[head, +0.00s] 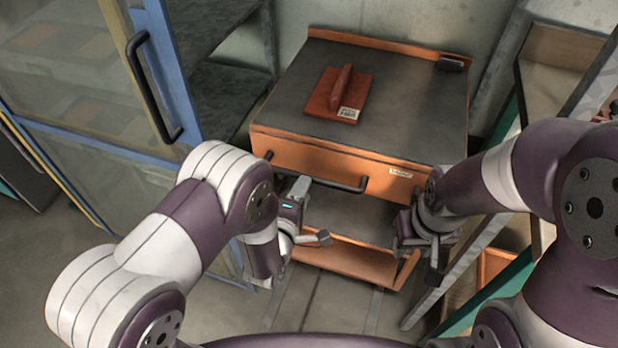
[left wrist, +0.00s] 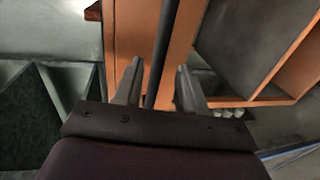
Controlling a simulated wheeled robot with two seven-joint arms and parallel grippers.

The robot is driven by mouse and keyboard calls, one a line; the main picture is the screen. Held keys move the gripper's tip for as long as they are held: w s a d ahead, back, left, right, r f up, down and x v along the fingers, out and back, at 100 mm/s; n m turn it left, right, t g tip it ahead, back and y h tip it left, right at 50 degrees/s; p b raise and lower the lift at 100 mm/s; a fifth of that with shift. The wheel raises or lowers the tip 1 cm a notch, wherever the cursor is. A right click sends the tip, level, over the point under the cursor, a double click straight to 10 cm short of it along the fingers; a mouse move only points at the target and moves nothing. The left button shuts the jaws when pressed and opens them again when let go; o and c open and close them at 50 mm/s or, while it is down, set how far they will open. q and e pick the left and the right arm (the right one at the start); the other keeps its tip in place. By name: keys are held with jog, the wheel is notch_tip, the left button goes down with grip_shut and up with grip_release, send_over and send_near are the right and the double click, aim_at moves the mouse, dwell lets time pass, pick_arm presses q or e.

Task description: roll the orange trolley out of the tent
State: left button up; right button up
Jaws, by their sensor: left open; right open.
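The orange trolley (head: 330,152) stands against the back wall, with a dark grey top, a front drawer and a lower shelf. A black bar handle (head: 335,186) runs along its front and shows in the left wrist view (left wrist: 161,45). My left gripper (head: 308,212) is open at the handle's left part. In the left wrist view the bar lies between its spread fingers (left wrist: 160,72); I cannot tell whether they touch it. My right gripper (head: 418,245) is open by the trolley's right front corner; its fingertips are hard to make out. I cannot make out a tent.
A red float-like block (head: 338,95) with a label lies on the trolley's top. A blue-framed glass door (head: 166,70) with a black pull stands at left. Wooden shelving (head: 545,75) stands close on the right. Bare floor (head: 320,300) shows in front.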

pick_arm(q)
jog(key=x, duration=0.5)
jog(key=shift+w+d+b, duration=0.2)
jog(key=shift+w+b, duration=0.05)
jog(key=shift+b, duration=0.05)
grip_shut()
jog(key=shift+f, duration=0.1)
